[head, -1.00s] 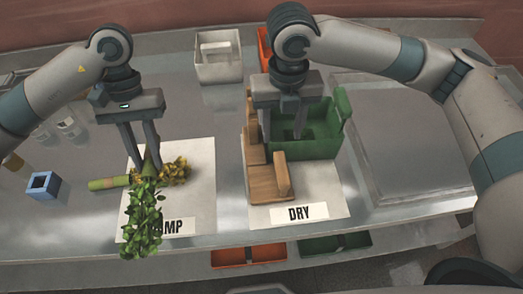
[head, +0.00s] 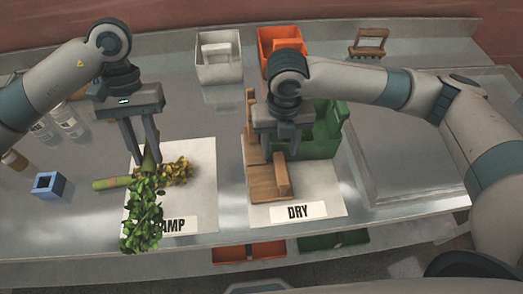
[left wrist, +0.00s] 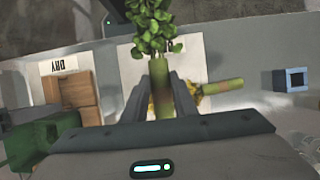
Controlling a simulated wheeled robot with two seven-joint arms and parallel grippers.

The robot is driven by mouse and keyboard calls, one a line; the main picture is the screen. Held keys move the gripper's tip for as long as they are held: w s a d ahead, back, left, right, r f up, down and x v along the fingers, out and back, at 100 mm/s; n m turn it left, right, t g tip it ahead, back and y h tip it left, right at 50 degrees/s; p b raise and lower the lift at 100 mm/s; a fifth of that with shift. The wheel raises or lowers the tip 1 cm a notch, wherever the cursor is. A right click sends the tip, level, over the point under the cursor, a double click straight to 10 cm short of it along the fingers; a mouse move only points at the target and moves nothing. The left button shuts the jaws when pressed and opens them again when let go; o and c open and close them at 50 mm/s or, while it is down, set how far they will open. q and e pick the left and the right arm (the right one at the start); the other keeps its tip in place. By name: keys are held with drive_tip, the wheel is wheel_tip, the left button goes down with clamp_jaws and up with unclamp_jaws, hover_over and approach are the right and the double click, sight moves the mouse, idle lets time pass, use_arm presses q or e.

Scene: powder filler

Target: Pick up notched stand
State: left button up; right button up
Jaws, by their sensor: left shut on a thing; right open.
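My left gripper (head: 146,160) is shut on the green stem of a leafy sprig (head: 143,218), over the other sheet (head: 200,205). The sprig also shows in the left wrist view (left wrist: 160,30).
A green bin (head: 322,140) stands right behind the stand. A yellowish flowered stem (head: 115,183) lies under the left gripper. A blue holder (head: 50,185) is at left. A white bin (head: 219,68), an orange bin (head: 281,42) and a brown toothed rack (head: 368,44) stand behind.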

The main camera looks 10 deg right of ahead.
sight(279, 156)
use_arm(q)
drive_tip(key=shift+r+p, duration=0.8)
drive_tip(key=shift+p, duration=0.05)
use_arm(e)
drive_tip(key=shift+f, duration=0.75)
use_arm(q)
drive_tip(key=shift+r+p, duration=0.65)
drive_tip(key=shift+r, duration=0.05)
use_arm(e)
wheel_tip(279, 156, down, 3)
drive_tip(key=shift+f, duration=0.35)
drive_tip(key=shift+c, duration=0.3)
drive_tip(key=shift+w, duration=0.1)
clamp_jaws()
